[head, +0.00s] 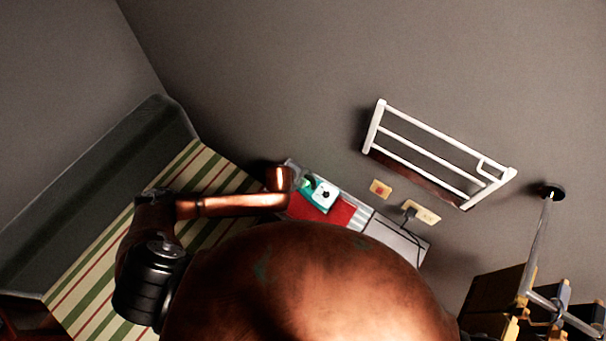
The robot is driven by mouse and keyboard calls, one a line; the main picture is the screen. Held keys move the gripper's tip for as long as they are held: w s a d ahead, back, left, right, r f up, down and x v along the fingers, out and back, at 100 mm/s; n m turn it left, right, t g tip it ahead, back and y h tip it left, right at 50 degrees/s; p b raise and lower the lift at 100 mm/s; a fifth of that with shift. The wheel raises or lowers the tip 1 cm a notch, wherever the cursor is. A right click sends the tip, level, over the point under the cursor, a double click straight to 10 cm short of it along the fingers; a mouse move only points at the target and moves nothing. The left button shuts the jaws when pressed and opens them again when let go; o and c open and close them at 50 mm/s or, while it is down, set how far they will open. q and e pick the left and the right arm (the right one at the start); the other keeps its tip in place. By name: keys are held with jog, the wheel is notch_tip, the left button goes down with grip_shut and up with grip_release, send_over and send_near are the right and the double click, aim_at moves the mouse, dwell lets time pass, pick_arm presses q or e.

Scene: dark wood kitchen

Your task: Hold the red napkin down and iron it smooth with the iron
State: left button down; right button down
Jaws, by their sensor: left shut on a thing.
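The red napkin (338,214) lies flat on a narrow grey surface against the wall. Its lower part is hidden behind my own body. The iron (325,195), white and teal green, is over the napkin's upper left part. I cannot tell whether its sole touches the cloth. My left arm reaches in from the left, and my left gripper (301,183) is at the iron's left end, shut on it. The fingers are small and dark here, so the exact grip is unclear. My right gripper is not in view.
A white wall rack (440,150) hangs above the surface (400,240). A striped bed or bench (85,290) is at left. Dark furniture (495,290) stands at lower right.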

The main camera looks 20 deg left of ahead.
pick_arm(q)
jog(key=shift+s+d+r, duration=0.1)
jog(key=shift+s+d, duration=0.1)
jog(key=shift+d, duration=0.4)
jog(key=shift+s+d, duration=0.15)
jog(key=shift+d, duration=0.45)
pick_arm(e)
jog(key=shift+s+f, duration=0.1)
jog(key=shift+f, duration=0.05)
pick_arm(q)
jog(key=shift+w+a, duration=0.35)
jog(key=shift+a, duration=0.55)
jog(key=shift+w+a, duration=0.3)
jog(key=shift+a, duration=0.6)
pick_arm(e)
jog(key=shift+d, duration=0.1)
pick_arm(q)
jog(key=shift+f, duration=0.2)
jog(key=shift+d+r, duration=0.15)
jog(key=shift+r, duration=2.5)
jog(key=shift+r, duration=0.15)
